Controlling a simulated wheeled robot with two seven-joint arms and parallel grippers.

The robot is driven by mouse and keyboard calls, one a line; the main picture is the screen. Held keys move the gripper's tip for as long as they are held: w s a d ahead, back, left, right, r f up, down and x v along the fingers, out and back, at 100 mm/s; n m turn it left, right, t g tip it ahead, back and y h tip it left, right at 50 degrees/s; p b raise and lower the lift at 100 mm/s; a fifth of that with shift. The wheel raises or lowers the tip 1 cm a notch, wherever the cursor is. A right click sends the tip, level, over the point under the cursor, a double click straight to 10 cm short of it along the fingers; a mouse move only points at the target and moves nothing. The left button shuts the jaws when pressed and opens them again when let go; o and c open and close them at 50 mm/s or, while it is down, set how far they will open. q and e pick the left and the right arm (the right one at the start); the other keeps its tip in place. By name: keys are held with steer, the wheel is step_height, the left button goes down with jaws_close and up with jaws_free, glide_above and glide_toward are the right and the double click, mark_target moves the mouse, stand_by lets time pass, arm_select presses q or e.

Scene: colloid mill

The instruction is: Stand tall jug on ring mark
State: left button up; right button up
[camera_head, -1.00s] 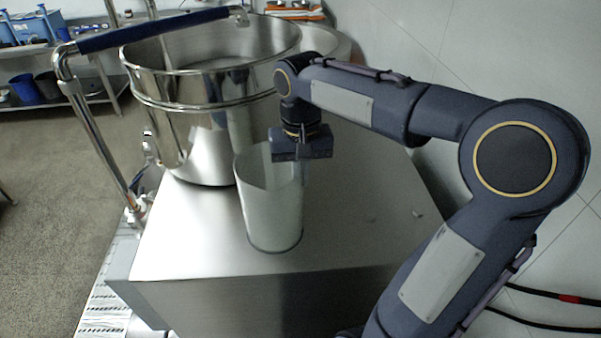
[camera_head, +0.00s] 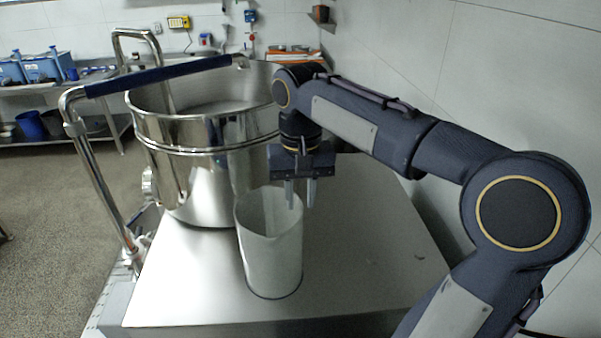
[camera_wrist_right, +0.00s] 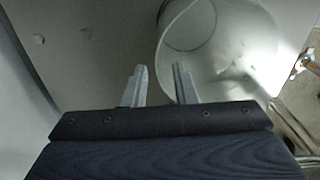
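The tall jug (camera_head: 270,255), a pale metallic open-topped cylinder, stands upright on the steel top surface (camera_head: 350,270). A thin dark line edges its foot; I cannot tell whether this is the ring mark, and no other ring shows. My left gripper is out of view.
A large shiny steel bowl (camera_head: 200,140) stands close behind and left of the jug. A bent rail with a blue grip (camera_head: 165,73) rises at the left. The steel top is clear to the right of the jug, up to the pale wall (camera_head: 490,90).

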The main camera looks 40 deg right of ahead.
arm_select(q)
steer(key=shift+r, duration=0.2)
arm_select(e)
step_height(320, 180, up, 6)
steer(key=shift+r, duration=0.2)
stand_by(0.4)
